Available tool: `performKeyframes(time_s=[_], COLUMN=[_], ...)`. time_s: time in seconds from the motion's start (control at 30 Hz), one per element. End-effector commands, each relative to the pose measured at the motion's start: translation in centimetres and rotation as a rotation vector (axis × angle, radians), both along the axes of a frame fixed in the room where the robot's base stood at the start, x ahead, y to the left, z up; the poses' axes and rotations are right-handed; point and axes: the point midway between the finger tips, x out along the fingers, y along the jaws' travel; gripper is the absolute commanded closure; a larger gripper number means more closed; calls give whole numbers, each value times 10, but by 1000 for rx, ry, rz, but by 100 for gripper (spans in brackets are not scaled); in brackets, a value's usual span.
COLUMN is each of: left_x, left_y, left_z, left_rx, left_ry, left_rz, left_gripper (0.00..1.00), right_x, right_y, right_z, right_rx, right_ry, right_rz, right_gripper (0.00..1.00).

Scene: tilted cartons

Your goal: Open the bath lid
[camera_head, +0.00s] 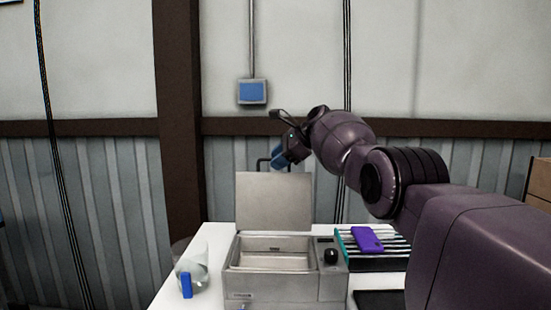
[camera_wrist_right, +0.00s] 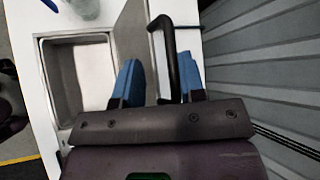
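The grey metal bath (camera_head: 243,283) stands on the white table with its basin uncovered. Its lid (camera_head: 273,203) stands upright at the back edge of the bath. The lid's black handle (camera_head: 262,164) is at its top, and it also shows in the right wrist view (camera_wrist_right: 170,50). My right gripper (camera_head: 281,157) is at the top of the raised lid. In the wrist view its blue fingers (camera_wrist_right: 160,82) are apart, with the handle between them and closer to the right finger. My left gripper is not in view.
A clear beaker (camera_head: 196,262) with a blue item (camera_head: 186,285) stands left of the bath. A purple item (camera_head: 367,239) lies on a striped rack (camera_head: 396,249) at the right. A wall with a brown post (camera_head: 180,130) is behind the table.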

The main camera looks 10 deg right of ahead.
Motion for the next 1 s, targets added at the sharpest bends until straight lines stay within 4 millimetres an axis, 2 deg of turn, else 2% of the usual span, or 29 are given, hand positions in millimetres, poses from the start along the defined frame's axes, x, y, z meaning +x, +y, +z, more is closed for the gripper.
performKeyframes(time_s=[0.03, 0.1, 0.23, 0.43, 0.7, 1.0], left_x=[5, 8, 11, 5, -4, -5], left_y=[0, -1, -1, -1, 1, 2], left_z=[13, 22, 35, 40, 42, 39], left_rx=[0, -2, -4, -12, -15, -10], left_ry=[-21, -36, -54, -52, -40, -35], left_rz=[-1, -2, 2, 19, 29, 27], left_gripper=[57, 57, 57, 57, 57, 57], right_x=[-7, -13, -23, -36, -43, -43], right_y=[-6, -13, -26, -42, -54, -55], right_z=[20, 29, 44, 59, 65, 63], right_rx=[1, 0, 1, 0, 1, 1], right_ry=[-13, -15, -14, -13, -8, -5], right_rz=[-2, -1, -1, -1, 1, 0], right_gripper=[63, 63, 63, 63, 63, 63])
